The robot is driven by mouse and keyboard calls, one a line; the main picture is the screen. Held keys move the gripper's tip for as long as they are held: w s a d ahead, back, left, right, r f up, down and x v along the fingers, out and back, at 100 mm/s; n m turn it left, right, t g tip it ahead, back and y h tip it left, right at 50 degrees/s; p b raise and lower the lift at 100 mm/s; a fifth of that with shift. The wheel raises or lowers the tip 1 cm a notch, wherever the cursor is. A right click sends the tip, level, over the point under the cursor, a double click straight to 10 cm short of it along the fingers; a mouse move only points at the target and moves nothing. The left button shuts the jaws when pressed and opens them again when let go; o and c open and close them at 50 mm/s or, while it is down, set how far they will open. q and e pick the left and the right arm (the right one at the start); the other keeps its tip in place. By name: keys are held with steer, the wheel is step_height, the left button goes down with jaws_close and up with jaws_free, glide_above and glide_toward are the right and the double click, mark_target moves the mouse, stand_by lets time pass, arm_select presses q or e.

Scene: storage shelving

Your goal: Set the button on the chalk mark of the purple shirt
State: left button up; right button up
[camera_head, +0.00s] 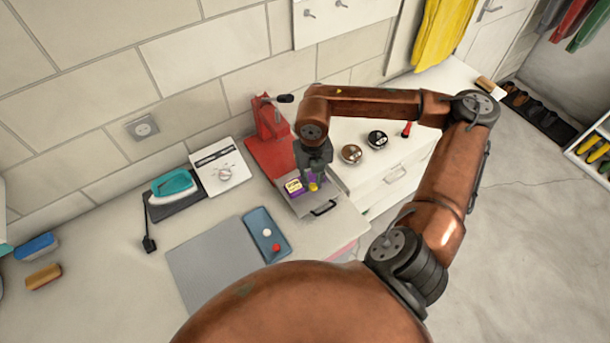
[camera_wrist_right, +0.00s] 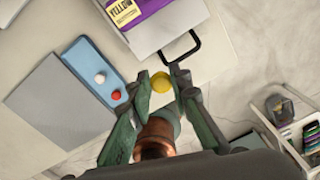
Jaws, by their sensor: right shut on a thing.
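My right gripper (camera_head: 314,177) is shut on a yellow button (camera_head: 313,187), which also shows between its fingertips in the right wrist view (camera_wrist_right: 161,82). The gripper is above a grey drawer or tray (camera_head: 334,199) with a black handle (camera_head: 324,209). A purple item (camera_wrist_right: 152,8) lies on the tray beside the button, with a yellow label (camera_wrist_right: 122,12) reading "YELLOW"; it looks like a box. I cannot make out a purple shirt or a chalk mark. My left gripper is not in view.
A blue tray (camera_head: 258,223) holds a white button (camera_head: 267,232) and a red button (camera_head: 276,247). A grey mat (camera_head: 205,265) lies beside it. A red press (camera_head: 268,135) stands behind the tray; an iron (camera_head: 172,185) is at left. Round tins (camera_head: 352,153) stand right of the gripper.

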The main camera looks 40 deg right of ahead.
steer(key=w+d+f, duration=0.1)
steer(key=w+f, duration=0.1)
steer(key=w, duration=0.1)
steer(key=w+d+f+p, duration=0.1)
steer(key=w+d+f, duration=0.1)
steer(key=w+f, duration=0.1)
steer(key=w+d+f, duration=0.1)
steer(key=w+f, duration=0.1)
steer(key=w, duration=0.1)
steer(key=shift+d+f+p, duration=0.2)
steer(key=shift+f+p, duration=0.05)
steer(key=shift+p, duration=0.15)
steer(key=shift+w+d+f, duration=0.15)
steer(key=shift+w+f, duration=0.05)
steer(key=shift+f, duration=0.25)
steer(key=shift+f+p, duration=0.55)
steer(key=shift+f, duration=1)
steer(key=shift+f, duration=0.25)
steer(key=o, duration=0.8)
steer(key=shift+f, duration=0.1)
steer(key=shift+c, duration=0.2)
